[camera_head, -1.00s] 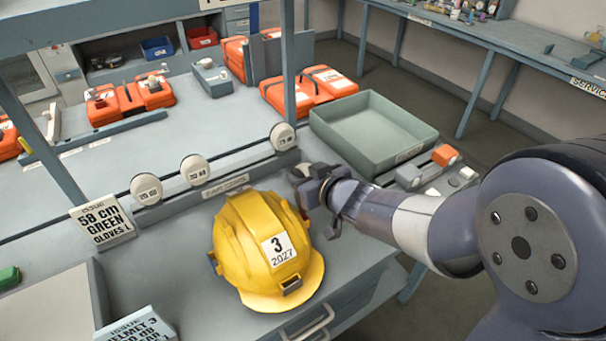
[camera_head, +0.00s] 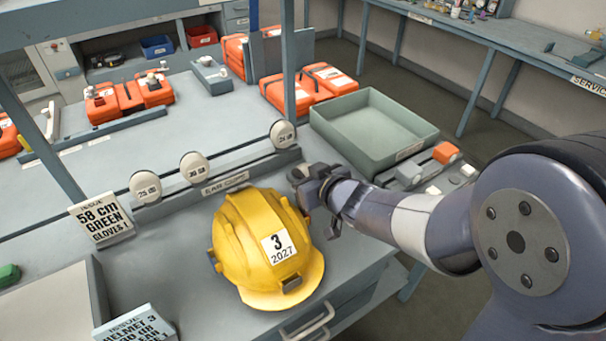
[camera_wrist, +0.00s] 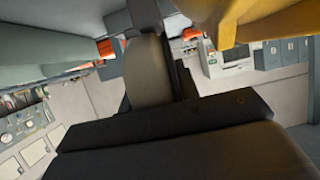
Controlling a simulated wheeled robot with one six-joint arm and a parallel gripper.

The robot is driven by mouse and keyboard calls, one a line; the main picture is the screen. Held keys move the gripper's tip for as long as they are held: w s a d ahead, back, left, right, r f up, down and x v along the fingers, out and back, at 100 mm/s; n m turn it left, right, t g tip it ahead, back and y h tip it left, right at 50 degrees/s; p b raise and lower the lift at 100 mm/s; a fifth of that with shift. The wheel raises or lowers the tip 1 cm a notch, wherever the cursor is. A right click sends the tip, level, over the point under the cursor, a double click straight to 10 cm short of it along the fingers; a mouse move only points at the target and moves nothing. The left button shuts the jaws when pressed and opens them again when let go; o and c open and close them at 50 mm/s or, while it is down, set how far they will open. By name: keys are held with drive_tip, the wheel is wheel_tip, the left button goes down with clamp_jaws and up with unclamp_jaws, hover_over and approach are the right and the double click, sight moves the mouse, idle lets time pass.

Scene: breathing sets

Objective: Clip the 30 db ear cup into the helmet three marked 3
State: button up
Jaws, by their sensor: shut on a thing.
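The yellow helmet (camera_head: 262,250), marked 3 and 2027, sits upright on the bench, its brim toward the front right. Its shell also shows at the top right of the wrist view (camera_wrist: 240,18). My gripper (camera_head: 312,188) is just beyond the helmet's right side, above the bench. It is shut on a small greyish ear cup (camera_head: 297,173); its rating cannot be read. A greyish-beige piece, likely this cup, shows between the fingers in the wrist view (camera_wrist: 148,65). Helmet and cup look close; I cannot tell whether they touch. The helmet's side slot nearest my gripper is hidden.
A rack (camera_head: 215,190) behind the helmet holds three round ear cups, with a gap before the rightmost. A green tray (camera_head: 372,128) stands behind my gripper. Issue cards (camera_head: 102,220) stand at the left and front. A grey box (camera_head: 60,310) is front left.

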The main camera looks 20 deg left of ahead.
drive_tip(key=shift+f+b, duration=1.3)
drive_tip(key=shift+f, duration=0.3)
drive_tip(key=o, duration=1.2)
drive_tip(key=p+v, duration=0.2)
drive_tip(key=v, duration=0.9)
drive_tip(key=shift+p, duration=0.3)
drive_tip(key=shift+w+f, duration=0.1)
